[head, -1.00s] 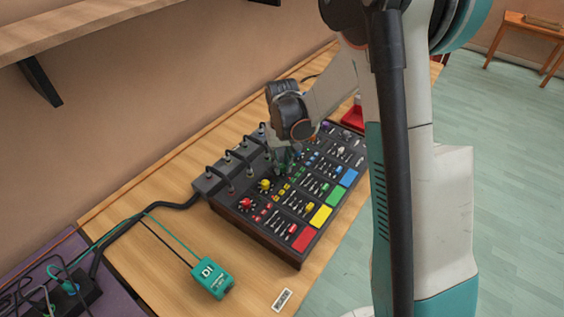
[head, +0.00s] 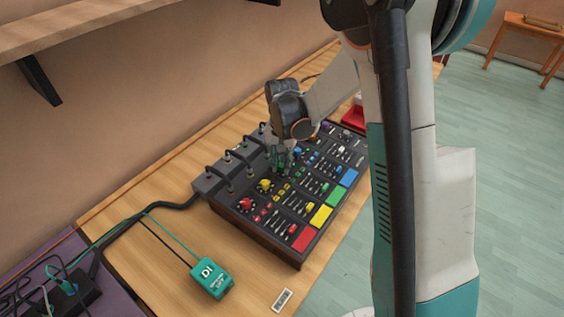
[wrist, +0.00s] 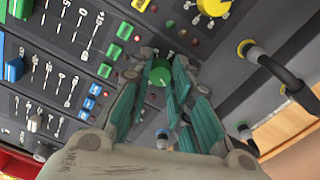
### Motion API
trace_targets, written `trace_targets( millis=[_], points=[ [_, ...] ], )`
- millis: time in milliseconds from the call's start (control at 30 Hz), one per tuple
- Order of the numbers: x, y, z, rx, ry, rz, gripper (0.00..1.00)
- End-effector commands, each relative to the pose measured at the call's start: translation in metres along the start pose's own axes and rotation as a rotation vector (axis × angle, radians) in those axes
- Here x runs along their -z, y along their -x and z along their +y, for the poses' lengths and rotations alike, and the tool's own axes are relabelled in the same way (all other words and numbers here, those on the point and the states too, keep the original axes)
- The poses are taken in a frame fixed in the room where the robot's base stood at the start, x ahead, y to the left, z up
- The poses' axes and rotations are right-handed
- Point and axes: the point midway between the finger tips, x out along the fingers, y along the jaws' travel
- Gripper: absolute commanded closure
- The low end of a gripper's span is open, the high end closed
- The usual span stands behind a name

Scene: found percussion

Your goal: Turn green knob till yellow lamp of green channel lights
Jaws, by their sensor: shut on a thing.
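The green knob (wrist: 160,74) sits between the teal finger pads of my gripper (wrist: 158,86) in the wrist view. My gripper is shut on it, pointing down at the mixer panel. In the head view my gripper (head: 283,160) covers the knob. The mixer (head: 258,243) has coloured channel strips with red, yellow, green and blue pads. Near the knob in the wrist view are small dull lamps: a greenish one (wrist: 170,24), a yellowish one (wrist: 182,33) and a reddish one (wrist: 195,42). None of them looks clearly bright.
A yellow knob (wrist: 213,6) and cable plugs (wrist: 252,50) flank the gripper. Green buttons (wrist: 113,51) and sliders lie to its left in the wrist view. A teal DI box (head: 212,279) lies on the wooden table (head: 150,235), and a shelf (head: 90,28) hangs above.

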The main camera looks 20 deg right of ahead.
Motion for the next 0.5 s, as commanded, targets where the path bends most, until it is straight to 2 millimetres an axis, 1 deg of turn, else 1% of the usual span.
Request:
trace_targets(
  millis=[400,433,467,500],
  points=[
    [0.0001,0.0000,-0.0001,0.000,-0.010,0.000,1.00],
    [0.0001,0.0000,-0.0001,0.000,-0.010,0.000,0.79],
    [0.0001,0.0000,-0.0001,0.000,-0.010,0.000,0.72],
    [0.0001,0.0000,-0.0001,0.000,-0.010,0.000,0.63]
  ],
)
